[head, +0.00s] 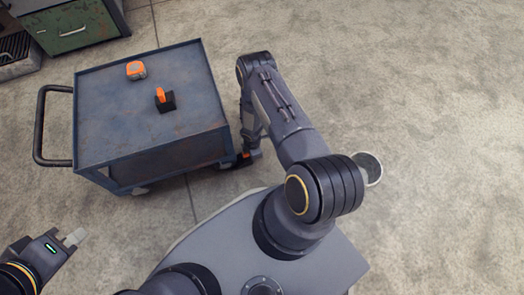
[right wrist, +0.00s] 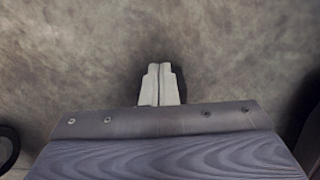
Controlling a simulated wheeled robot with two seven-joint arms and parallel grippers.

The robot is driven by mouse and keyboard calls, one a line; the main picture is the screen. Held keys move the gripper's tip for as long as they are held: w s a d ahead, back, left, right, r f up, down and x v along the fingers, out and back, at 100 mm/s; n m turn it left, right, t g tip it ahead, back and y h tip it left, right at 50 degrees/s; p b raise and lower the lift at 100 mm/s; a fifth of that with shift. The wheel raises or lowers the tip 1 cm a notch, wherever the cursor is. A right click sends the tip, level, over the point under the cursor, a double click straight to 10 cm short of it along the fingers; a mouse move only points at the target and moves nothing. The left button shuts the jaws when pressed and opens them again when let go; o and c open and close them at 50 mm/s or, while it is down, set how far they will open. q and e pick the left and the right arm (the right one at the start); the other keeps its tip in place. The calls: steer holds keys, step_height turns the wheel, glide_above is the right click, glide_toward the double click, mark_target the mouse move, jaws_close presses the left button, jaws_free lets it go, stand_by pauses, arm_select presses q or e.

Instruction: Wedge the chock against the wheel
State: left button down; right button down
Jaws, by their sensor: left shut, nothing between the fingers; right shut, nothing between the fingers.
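The blue-grey cart (head: 140,110) stands left of centre in the head view. A black and orange piece (head: 243,160) sits low at its near right corner, partly hidden; I cannot tell whether it is the chock or part of a wheel. A small black block with an orange upright part (head: 164,99) lies on the cart top. My right gripper (right wrist: 160,68) is shut and empty above bare floor in the right wrist view; in the head view my right arm reaches down beside that corner. My left gripper (head: 75,237) is shut and empty, apart from the cart, at lower left.
An orange and grey item (head: 136,70) lies on the cart top. The cart's black push handle (head: 41,128) sticks out to the left. A green drawer cabinet (head: 70,35) stands at upper left. The concrete floor to the right is clear.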

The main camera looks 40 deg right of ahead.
steer(key=shift+w+a, duration=0.15)
steer(key=shift+a, duration=0.35)
step_height(320, 180, up, 8)
steer(key=p, duration=0.3)
steer(key=shift+f, duration=0.1)
